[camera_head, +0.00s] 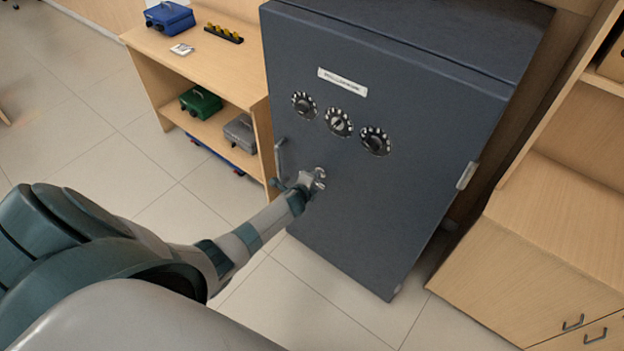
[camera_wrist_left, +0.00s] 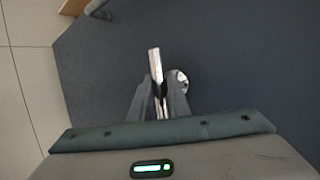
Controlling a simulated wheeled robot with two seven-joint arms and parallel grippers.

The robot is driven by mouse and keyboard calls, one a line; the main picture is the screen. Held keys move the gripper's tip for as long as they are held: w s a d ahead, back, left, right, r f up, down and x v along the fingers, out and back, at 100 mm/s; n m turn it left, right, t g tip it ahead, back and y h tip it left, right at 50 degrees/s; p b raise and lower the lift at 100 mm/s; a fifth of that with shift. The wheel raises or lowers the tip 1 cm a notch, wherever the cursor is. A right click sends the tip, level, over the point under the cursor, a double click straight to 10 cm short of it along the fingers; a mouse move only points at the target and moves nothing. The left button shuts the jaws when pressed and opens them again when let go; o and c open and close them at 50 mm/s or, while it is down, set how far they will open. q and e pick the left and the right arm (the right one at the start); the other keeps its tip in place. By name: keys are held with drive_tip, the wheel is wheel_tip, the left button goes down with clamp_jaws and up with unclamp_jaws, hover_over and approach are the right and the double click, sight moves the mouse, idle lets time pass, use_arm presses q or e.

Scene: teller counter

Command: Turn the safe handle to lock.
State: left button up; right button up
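The dark blue-grey safe (camera_head: 400,200) stands upright with its door flush in its frame. A silver turning handle (camera_head: 320,174) with a round hub sits on the lower left of the door. My left gripper (camera_head: 306,184) reaches it from the left. In the left wrist view, the fingers (camera_wrist_left: 160,98) lie on both sides of a silver handle bar (camera_wrist_left: 154,60) and appear closed on it. The round hub (camera_wrist_left: 182,79) shows just right of the fingers. The gripper hides part of the handle. My right gripper is in no view.
Several dials (camera_head: 338,122) sit above the handle, and a fixed pull bar (camera_head: 281,158) is at the door's left edge. A wooden shelf (camera_head: 190,80) with cash boxes stands to the left. A wooden cabinet (camera_head: 530,265) stands to the right. Floor in front is clear.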

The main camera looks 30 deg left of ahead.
use_arm(q)
drive_tip(key=shift+o, duration=0.3)
drive_tip(key=v, duration=1.7)
drive_tip(key=shift+s+d+r, duration=0.1)
idle(0.6)
drive_tip(key=s+d+f+n+g+h+b, duration=0.1)
drive_tip(key=s+f+n+g+b, duration=0.1)
drive_tip(key=s+f, duration=0.7)
drive_tip(key=s+d+f+n+g+b, duration=0.1)
drive_tip(key=s+d+f+n+g, duration=0.2)
drive_tip(key=f, duration=1)
drive_tip(key=s+f+n+g+h+b, duration=0.1)
drive_tip(key=s+f+n+b, duration=0.1)
drive_tip(key=s+f, duration=0.75)
drive_tip(key=s+d+f+n+g+b, duration=0.1)
drive_tip(key=s+d+f+n, duration=0.1)
drive_tip(key=s+f, duration=0.4)
drive_tip(key=s+d+f+n+g+b, duration=0.1)
drive_tip(key=s+d+f+n, duration=0.2)
drive_tip(key=s, duration=0.9)
drive_tip(key=s+d+f+n+g+h+b, duration=0.1)
drive_tip(key=s+d+f, duration=0.3)
drive_tip(key=s+f, duration=0.4)
drive_tip(key=shift+s+f+n+g+b, duration=0.3)
drive_tip(key=shift+s+n+g+b, duration=0.25)
drive_tip(key=shift+n, duration=0.25)
drive_tip(key=shift+w, duration=0.2)
